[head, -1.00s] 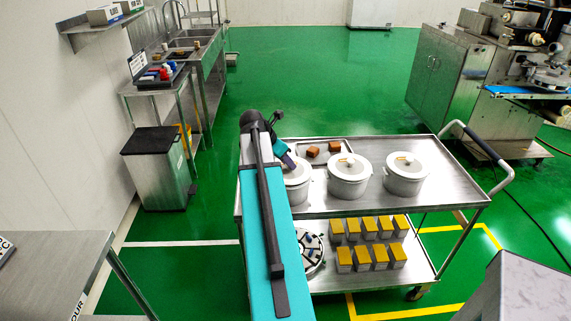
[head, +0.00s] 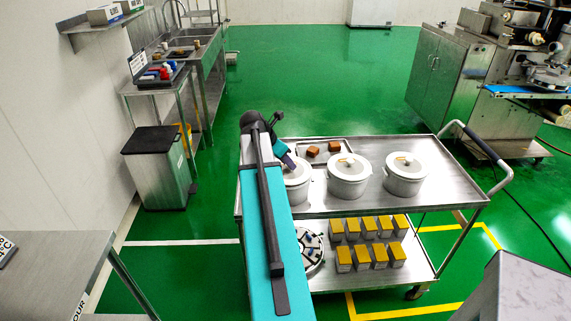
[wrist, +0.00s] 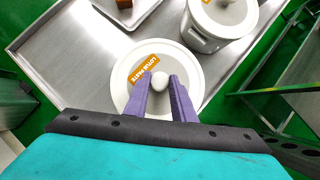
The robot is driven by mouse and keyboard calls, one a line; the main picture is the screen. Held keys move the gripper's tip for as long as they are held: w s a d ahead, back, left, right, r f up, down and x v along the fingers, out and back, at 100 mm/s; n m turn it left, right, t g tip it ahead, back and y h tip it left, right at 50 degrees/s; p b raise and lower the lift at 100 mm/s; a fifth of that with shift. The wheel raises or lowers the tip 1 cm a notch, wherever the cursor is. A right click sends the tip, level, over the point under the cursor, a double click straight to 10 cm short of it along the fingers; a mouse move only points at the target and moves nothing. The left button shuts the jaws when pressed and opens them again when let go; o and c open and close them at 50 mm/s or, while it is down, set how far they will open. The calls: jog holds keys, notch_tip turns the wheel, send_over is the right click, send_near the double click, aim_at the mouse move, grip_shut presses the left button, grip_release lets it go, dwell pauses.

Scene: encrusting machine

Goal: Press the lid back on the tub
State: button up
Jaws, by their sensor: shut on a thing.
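Three white tubs with pale lids stand in a row on the cart's top shelf. The left tub (head: 297,192) is partly hidden behind my arm in the head view. My gripper (wrist: 160,90) points down over it, and its purple fingers are shut on the round knob of the lid (wrist: 130,96).
The middle tub (head: 347,180) stands close to the right, and the right tub (head: 405,178) beyond it. A tray (head: 340,146) with brown blocks lies behind. Several yellow-topped boxes (head: 369,228) fill the lower shelf. The cart top's right end is clear.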

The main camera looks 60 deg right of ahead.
jog(key=o, duration=1.1)
jog(key=shift+o, duration=1.1)
jog(key=o, duration=0.3)
jog(key=shift+r, duration=0.15)
jog(key=shift+r+p, duration=3.15)
jog(key=shift+r, duration=0.2)
jog(key=shift+c, duration=0.5)
grip_shut()
